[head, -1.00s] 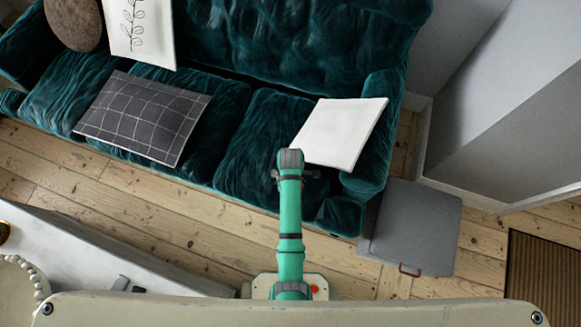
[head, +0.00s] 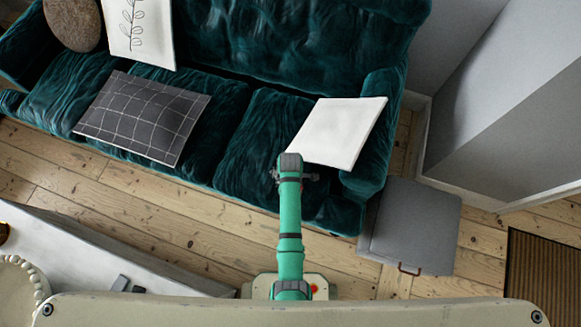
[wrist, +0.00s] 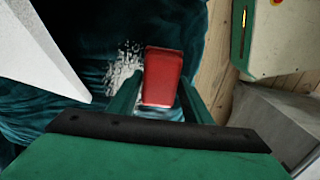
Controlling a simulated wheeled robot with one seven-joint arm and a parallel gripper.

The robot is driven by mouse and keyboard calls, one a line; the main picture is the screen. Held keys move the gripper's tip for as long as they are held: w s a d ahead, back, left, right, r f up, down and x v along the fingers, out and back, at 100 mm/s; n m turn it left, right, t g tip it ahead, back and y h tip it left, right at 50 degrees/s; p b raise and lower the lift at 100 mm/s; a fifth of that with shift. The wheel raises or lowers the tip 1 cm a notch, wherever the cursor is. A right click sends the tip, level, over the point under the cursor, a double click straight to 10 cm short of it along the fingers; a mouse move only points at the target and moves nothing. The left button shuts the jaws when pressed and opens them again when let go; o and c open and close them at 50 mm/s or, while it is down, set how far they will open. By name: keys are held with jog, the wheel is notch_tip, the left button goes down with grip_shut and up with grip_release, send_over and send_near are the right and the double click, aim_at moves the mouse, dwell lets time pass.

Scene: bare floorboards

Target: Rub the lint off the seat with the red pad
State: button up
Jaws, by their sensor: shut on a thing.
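The red pad (wrist: 163,75) is between the green fingers of my gripper (wrist: 158,92) in the wrist view, and the gripper is shut on it. The pad is above or on the dark teal velvet seat (wrist: 95,25); I cannot tell whether it touches. White speckled lint (wrist: 123,68) lies on the seat just left of the pad, and pale marks show near the pad's lower end. In the head view my gripper (head: 292,174) is over the right end of the sofa seat (head: 246,150).
A white cushion (head: 340,130) lies close beside my gripper and also shows in the wrist view (wrist: 35,55). A dark checked cushion (head: 143,118) lies further left. The sofa's right armrest (head: 372,160) and a grey box (head: 410,228) stand to the right.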

jog(key=shift+w+f, duration=0.1)
jog(key=shift+f, duration=0.55)
jog(key=shift+f, duration=0.35)
dwell(0.4)
jog(key=shift+w+d+r, duration=0.1)
jog(key=shift+w+d, duration=0.2)
jog(key=shift+w, duration=0.55)
jog(key=shift+w+d, duration=0.3)
jog(key=shift+w, duration=0.5)
jog(key=shift+w+d, duration=0.25)
jog(key=shift+w, duration=0.65)
jog(key=shift+w+d, duration=0.2)
jog(key=shift+w, duration=0.65)
